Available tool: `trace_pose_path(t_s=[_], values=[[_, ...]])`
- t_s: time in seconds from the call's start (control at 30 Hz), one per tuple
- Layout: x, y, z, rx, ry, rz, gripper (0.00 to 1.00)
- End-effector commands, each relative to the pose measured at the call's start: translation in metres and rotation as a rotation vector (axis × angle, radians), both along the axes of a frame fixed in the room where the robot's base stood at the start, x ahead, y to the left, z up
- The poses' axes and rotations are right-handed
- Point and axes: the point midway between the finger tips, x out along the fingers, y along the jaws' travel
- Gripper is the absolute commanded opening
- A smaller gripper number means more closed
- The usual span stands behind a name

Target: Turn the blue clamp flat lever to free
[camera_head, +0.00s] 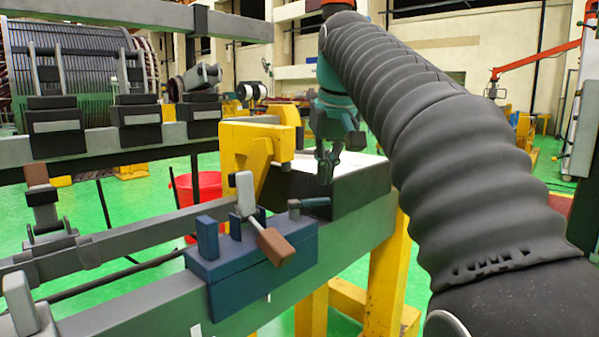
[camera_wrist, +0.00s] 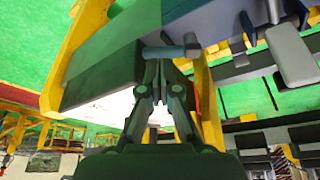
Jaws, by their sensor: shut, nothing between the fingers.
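The blue clamp (camera_head: 250,260) sits on the grey beam, low in the middle of the head view. A short dark grey lever (camera_head: 309,203) lies flat at its right end, with a round grey boss at its left. In the wrist view this lever (camera_wrist: 165,52) lies across, just beyond my fingertips. My gripper (camera_head: 326,172) points down above the lever's right part. Its fingers (camera_wrist: 160,68) are shut and empty, close to the lever; I cannot tell if they touch it. The clamp also has an upright grey plate and a brown-ended handle (camera_head: 276,246).
A dark box with a white top (camera_head: 345,185) stands behind the lever. A yellow bracket (camera_head: 252,150) rises behind the clamp. A red bucket (camera_head: 198,200) stands on the green floor. A grey rail with several black clamps (camera_head: 140,130) runs at the left.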

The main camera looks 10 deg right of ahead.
Motion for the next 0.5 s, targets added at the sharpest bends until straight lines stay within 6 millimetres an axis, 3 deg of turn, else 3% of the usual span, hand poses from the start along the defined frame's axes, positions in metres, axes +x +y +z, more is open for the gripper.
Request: trace_pose_path(t_s=[0.03, 0.1, 0.23, 0.37, 0.5], values=[[0.01, -0.001, 0.015, -0.001, 0.004, 0.004, 0.0], [0.018, -0.001, 0.027, -0.001, 0.01, 0.009, 0.0], [0.026, -0.001, 0.039, -0.001, 0.017, 0.017, 0.0], [0.03, -0.001, 0.04, -0.002, 0.022, 0.02, 0.0], [0.033, -0.001, 0.028, -0.002, 0.023, 0.02, 0.0]])
